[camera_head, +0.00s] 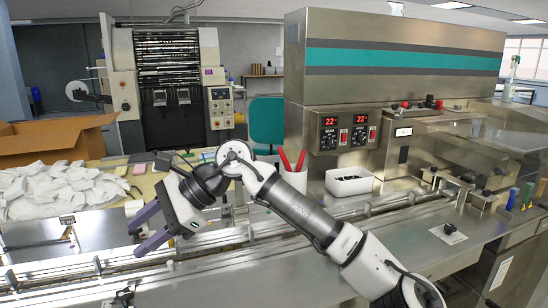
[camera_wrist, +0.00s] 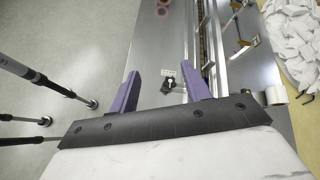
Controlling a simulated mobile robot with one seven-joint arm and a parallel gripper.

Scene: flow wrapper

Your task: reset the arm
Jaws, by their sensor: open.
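My gripper (camera_head: 142,232) is in the left half of the head view, above the steel conveyor bed (camera_head: 225,268) of the flow wrapper (camera_head: 400,70). My arm reaches to it from the lower right. The two purple fingers are spread apart with nothing between them. In the wrist view, my gripper (camera_wrist: 163,92) also shows open and empty, pointing over the bed's steel surface (camera_wrist: 160,40). A small dark fitting with a pale label (camera_wrist: 169,82) shows below, between the fingertips.
A heap of white packets (camera_head: 60,185) lies left, before a cardboard box (camera_head: 55,140). A white cup with red-handled tools (camera_head: 294,180) and a white bin (camera_head: 349,182) stand behind my arm. Guide rails (camera_head: 120,262) run along the bed. Thin dark legs (camera_wrist: 45,80) stand on the floor in the wrist view.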

